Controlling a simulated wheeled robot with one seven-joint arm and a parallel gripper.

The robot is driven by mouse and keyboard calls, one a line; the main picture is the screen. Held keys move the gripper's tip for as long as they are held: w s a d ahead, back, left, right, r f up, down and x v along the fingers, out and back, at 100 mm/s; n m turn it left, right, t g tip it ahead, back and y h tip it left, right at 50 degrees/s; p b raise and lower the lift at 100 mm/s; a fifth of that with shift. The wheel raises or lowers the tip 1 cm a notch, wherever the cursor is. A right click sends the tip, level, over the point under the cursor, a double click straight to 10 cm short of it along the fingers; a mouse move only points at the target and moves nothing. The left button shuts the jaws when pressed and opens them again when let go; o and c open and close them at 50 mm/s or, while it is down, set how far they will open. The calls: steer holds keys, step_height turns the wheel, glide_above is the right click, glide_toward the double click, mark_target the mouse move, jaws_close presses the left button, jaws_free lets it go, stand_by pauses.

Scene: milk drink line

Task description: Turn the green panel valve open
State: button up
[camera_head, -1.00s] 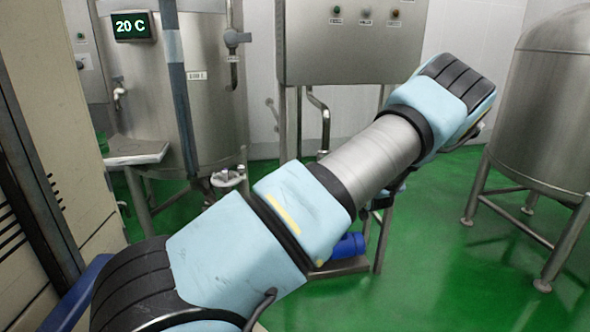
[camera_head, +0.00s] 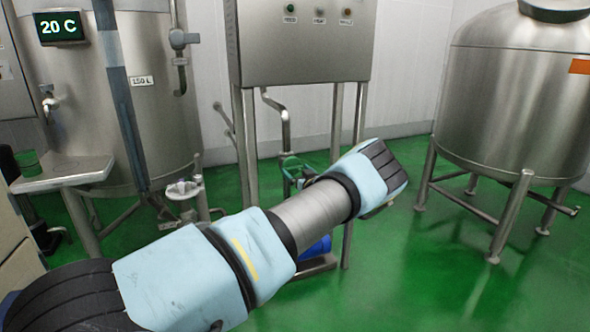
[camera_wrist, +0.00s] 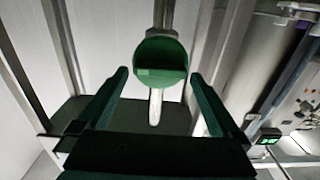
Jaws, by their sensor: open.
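In the wrist view a round green part (camera_wrist: 160,58), which looks like the green valve, sits at the end of a metal pipe (camera_wrist: 163,14). A pale bar (camera_wrist: 155,106) extends below it. My gripper (camera_wrist: 159,74) is open, with one dark green finger on each side of the green part and visible gaps between. I cannot tell its depth relative to the fingertips. In the head view a small green part (camera_head: 290,162) shows by the pipe under the steel panel box (camera_head: 300,48), partly hidden behind my arm. My gripper cannot be made out clearly there.
The panel's legs (camera_head: 246,150) stand close to my arm. A blue part (camera_head: 317,248) sits low behind it. A tank (camera_head: 520,100) stands right, another (camera_head: 140,110) left, with a small table (camera_head: 70,178). Green floor (camera_head: 410,280) is clear at right.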

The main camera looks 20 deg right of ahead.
steer(key=shift+w+a, duration=0.1)
steer(key=shift+w, duration=0.6)
steer(key=c, duration=1)
